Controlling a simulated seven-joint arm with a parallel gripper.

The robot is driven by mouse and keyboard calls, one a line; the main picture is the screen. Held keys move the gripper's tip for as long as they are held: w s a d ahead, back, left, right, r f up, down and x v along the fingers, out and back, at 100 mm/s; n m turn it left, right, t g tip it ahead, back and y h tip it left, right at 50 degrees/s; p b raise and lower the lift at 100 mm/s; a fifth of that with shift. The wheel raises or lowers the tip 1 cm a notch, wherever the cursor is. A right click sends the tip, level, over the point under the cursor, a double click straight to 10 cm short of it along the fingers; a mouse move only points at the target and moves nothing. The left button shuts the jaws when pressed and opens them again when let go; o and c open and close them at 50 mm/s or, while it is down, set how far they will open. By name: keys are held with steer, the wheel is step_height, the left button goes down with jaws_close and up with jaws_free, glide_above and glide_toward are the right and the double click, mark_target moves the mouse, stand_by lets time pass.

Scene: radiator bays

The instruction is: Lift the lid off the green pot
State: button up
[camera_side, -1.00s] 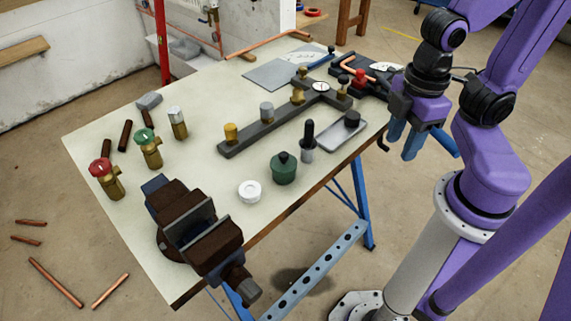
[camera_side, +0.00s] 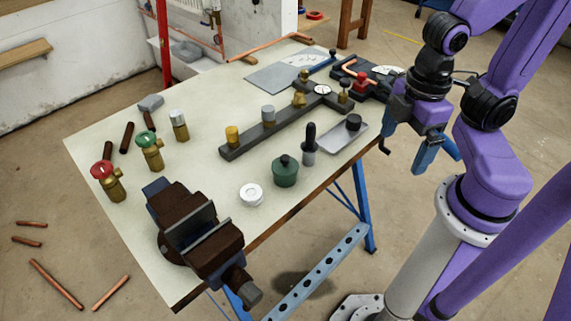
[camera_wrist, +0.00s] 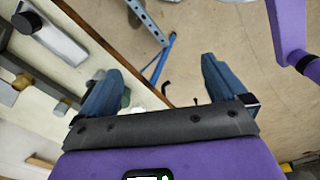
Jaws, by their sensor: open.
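The green pot (camera_side: 285,176) stands upright near the front edge of the workbench in the side view. Its dark green lid with a small knob (camera_side: 284,160) sits on top. My gripper (camera_side: 438,163) is off the bench's right edge, well to the right of the pot, with its blue fingers pointing down, open and empty. In the wrist view my gripper (camera_wrist: 163,68) shows its two fingers wide apart with only floor and bench edge between them. A small greenish shape beside the left finger there is too hidden to name surely.
A white ring (camera_side: 251,194) lies left of the pot. A black-handled tool (camera_side: 309,142) stands close behind its right side, near a grey tray (camera_side: 344,139) with a black knob. A vise (camera_side: 197,232) is at front left. A long dark manifold bar (camera_side: 275,133) lies behind.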

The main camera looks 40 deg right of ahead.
step_height(320, 180, up, 3)
steer(key=n, duration=0.5)
glide_above(285, 157)
steer(key=f, duration=1.1)
steer(key=shift+s, duration=0.25)
steer(key=shift+w+f, duration=0.15)
steer(key=shift+f, duration=1.35)
steer(key=shift+w+f, duration=0.1)
steer(key=shift+f, duration=1.35)
steer(key=c, duration=1.1)
